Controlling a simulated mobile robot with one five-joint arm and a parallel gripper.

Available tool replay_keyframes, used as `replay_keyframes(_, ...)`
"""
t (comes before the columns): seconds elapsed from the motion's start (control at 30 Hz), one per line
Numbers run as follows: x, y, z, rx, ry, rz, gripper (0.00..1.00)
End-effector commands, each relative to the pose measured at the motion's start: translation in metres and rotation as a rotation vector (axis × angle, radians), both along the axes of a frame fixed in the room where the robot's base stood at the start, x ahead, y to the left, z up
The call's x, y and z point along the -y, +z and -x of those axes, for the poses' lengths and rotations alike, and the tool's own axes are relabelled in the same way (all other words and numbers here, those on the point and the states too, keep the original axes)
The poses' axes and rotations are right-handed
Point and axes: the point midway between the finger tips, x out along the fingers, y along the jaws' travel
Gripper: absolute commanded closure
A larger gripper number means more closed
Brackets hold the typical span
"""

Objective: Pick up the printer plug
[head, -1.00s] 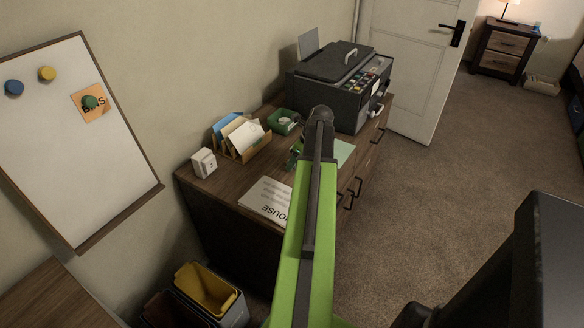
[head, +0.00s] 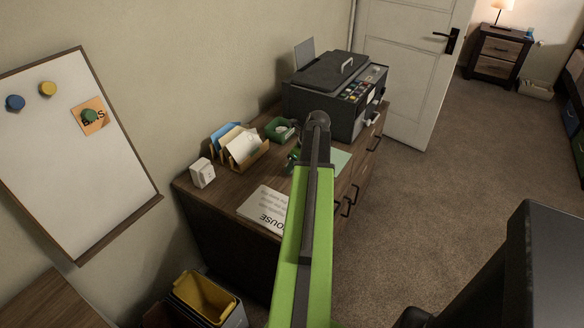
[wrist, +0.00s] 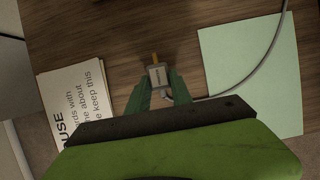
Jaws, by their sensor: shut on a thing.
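The printer plug (wrist: 158,76) is a small pale grey block with a printed label and orange prongs at its far end. It shows in the wrist view, with a grey cable (wrist: 245,84) curving from it to the right. My gripper (wrist: 161,86) has its green fingers shut on the plug, one on each side. How far the plug is above the desktop is hard to tell. In the head view my arm hides the plug and most of the gripper. The black printer (head: 335,92) stands at the far end of the desk.
A mint-green sheet (wrist: 251,70) lies right of the plug, under the cable. A printed page (wrist: 76,105) lies to the left. On the desk (head: 222,193) are a letter holder (head: 242,160), a white block (head: 202,173) and a green tape dispenser (head: 279,129).

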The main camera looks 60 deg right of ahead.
Motion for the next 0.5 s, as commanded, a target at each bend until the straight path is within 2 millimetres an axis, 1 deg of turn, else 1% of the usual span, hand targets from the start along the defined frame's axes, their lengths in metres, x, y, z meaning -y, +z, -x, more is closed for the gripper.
replay_keyframes(0.03, 0.0, 0.016, 0.0, 0.0, 0.0, 0.0, 1.0)
replay_keyframes(0.13, 0.002, 0.034, 0.0, 0.0, 0.0, 0.0, 1.0)
replay_keyframes(0.2, 0.022, 0.041, 0.007, 0.0, -0.004, -0.001, 1.0)
replay_keyframes(0.4, 0.066, 0.069, 0.025, 0.0, -0.002, 0.0, 1.0)
replay_keyframes(0.5, 0.085, 0.08, 0.034, 0.0, -0.003, 0.0, 1.0)
